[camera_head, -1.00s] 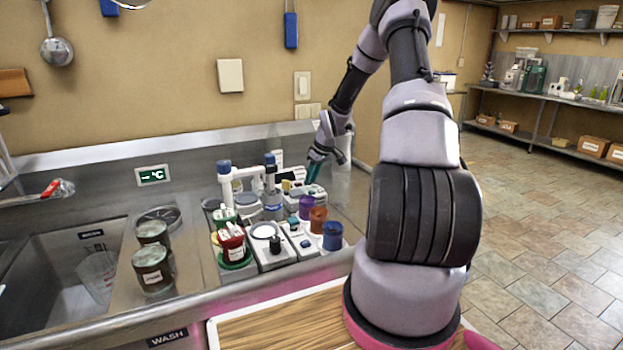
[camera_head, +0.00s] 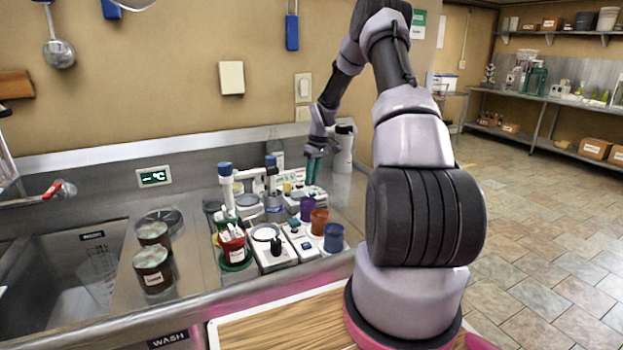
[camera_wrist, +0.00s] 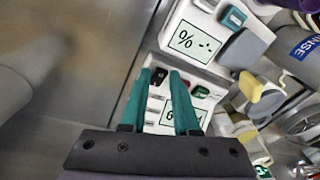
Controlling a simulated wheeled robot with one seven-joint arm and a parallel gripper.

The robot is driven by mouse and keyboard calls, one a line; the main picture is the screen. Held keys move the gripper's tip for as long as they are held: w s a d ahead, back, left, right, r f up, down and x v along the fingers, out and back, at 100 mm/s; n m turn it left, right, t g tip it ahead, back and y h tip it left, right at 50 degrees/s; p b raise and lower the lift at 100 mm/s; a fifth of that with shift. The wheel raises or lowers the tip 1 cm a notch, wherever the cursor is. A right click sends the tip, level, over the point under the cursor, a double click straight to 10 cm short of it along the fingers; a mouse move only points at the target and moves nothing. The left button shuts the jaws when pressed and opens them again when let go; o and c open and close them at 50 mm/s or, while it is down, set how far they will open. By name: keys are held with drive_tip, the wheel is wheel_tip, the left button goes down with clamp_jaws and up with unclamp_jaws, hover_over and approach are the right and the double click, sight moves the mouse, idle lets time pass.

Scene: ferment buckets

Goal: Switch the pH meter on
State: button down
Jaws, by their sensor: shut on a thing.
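My gripper (camera_wrist: 161,68) has teal fingers that point down at the instruments in the head view (camera_head: 311,180). In the wrist view its fingertips are close together on a small dark knob (camera_wrist: 160,76) on a white meter. That meter has a pale display (camera_wrist: 172,116) with a digit like 6, partly hidden by the fingers, and a red-and-green part (camera_wrist: 200,92) to its right. I cannot read a pH label. Just above it, another white meter's display (camera_wrist: 194,42) reads "% -.-".
Purple (camera_head: 307,208), brown (camera_head: 319,221) and blue (camera_head: 333,237) cups stand close in front of the meters. A red cup (camera_head: 232,243) and a balance (camera_head: 266,233) are further left. The sink (camera_head: 60,285) is at the left. Bare steel counter shows right of the cups.

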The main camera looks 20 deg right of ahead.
drive_tip(key=c, duration=1)
unclamp_jaws()
drive_tip(key=shift+o, duration=0.2)
wheel_tip(320, 180, up, 11)
drive_tip(key=d, duration=0.1)
drive_tip(key=shift+s+d+f, duration=0.15)
drive_tip(key=shift+s+d, duration=0.2)
